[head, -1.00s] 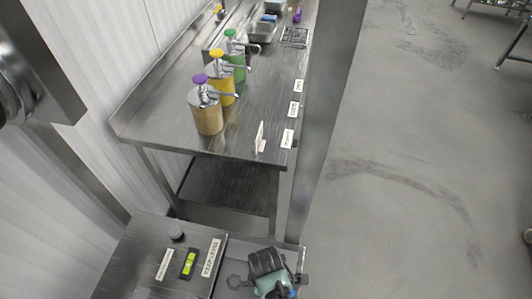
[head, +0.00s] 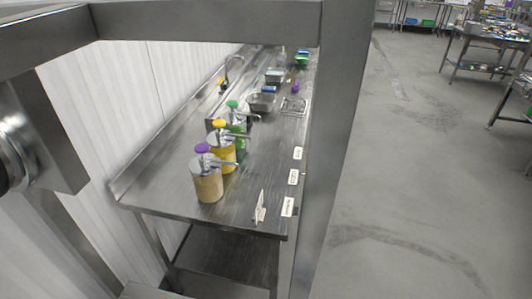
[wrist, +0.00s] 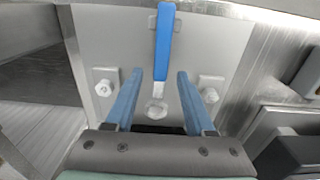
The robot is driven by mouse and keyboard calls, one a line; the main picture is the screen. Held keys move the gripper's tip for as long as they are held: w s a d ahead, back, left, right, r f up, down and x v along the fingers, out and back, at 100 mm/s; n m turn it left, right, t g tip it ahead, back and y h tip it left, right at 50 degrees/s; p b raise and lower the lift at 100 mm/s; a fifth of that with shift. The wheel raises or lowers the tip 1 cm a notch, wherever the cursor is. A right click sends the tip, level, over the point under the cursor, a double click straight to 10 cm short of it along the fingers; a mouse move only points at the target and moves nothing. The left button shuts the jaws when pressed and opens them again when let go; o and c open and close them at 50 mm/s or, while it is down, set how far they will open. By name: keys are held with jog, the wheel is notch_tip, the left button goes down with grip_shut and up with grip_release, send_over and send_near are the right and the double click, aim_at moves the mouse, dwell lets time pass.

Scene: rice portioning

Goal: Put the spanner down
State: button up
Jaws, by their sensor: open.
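In the wrist view, my gripper (wrist: 160,75) is open, with its two blue fingers apart. My gripper is out of the head view.
In the head view, a steel counter (head: 240,185) holds several pump dispensers (head: 208,185) and a steel pan (head: 262,102). A steel post (head: 335,150) stands right of it.

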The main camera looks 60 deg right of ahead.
notch_tip(320, 180, up, 10)
dwell(0.4)
dwell(0.5)
